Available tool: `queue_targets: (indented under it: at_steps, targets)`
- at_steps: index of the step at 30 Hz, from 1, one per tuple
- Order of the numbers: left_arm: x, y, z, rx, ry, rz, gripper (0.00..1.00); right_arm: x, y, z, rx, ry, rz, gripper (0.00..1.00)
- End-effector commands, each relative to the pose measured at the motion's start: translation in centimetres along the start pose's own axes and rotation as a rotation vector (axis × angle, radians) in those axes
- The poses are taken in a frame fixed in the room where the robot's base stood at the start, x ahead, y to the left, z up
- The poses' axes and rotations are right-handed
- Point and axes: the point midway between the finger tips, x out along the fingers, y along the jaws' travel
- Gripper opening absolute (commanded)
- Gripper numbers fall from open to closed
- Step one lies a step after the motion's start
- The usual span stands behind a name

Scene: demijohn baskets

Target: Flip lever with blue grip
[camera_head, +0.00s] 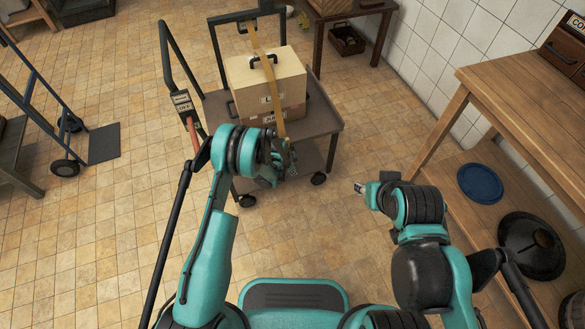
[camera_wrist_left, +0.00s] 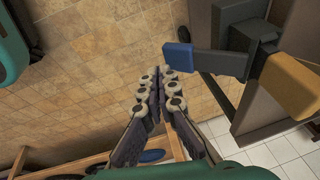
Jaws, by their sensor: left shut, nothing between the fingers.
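The lever's blue grip (camera_wrist_left: 178,56) shows in the left wrist view, on the end of a dark flat arm (camera_wrist_left: 220,62) that runs right to a dark mount beside a yellow strap (camera_wrist_left: 285,85). My left gripper (camera_wrist_left: 160,76) is shut and empty, its fingertips just below and left of the blue grip, with a small gap in the picture. In the head view my left gripper (camera_head: 284,163) is at the cart's front edge, below the strap; I cannot make out the blue grip there. My right gripper (camera_head: 362,187) is apart, to the right; its fingers are unclear.
The grey cart (camera_head: 325,122) carries a tan box (camera_head: 285,85) under the strap. A red-gripped lever (camera_head: 192,130) is on the cart's left side. A wooden table (camera_head: 510,85) stands right, with a blue lid (camera_head: 480,183) on its lower shelf.

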Motion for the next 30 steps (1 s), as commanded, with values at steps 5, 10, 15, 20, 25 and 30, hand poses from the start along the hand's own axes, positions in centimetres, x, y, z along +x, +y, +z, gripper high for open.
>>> queue_targets:
  at_steps: [5, 10, 15, 20, 25, 30]
  targets:
    - [1.0, 0.0, 0.3, 0.0, 0.0, 0.0, 0.0, 0.0, 0.0, 0.0, 0.0, 0.0, 0.0, 0.37]
    - [1.6, 0.0, 0.5, 0.0, 0.0, 0.0, 0.0, 0.0, 0.0, 0.0, 0.0, 0.0, 0.0, 0.37]
    - [1.9, -0.1, 0.6, 0.0, 0.0, 0.0, 0.0, 0.0, 0.0, 0.0, 0.0, 0.0, 0.0, 0.37]
    - [2.1, -0.1, 0.7, 0.0, 0.0, 0.0, 0.0, 0.0, 0.0, 0.0, 0.0, 0.0, 0.0, 0.37]
    - [2.1, -0.1, 0.7, 0.0, 0.0, 0.0, 0.0, 0.0, 0.0, 0.0, 0.0, 0.0, 0.0, 0.37]
    - [2.1, -0.1, 0.7, 0.0, -0.001, 0.0, 0.0, 0.0, 0.0, 0.0, 0.0, 0.0, 0.0, 0.37]
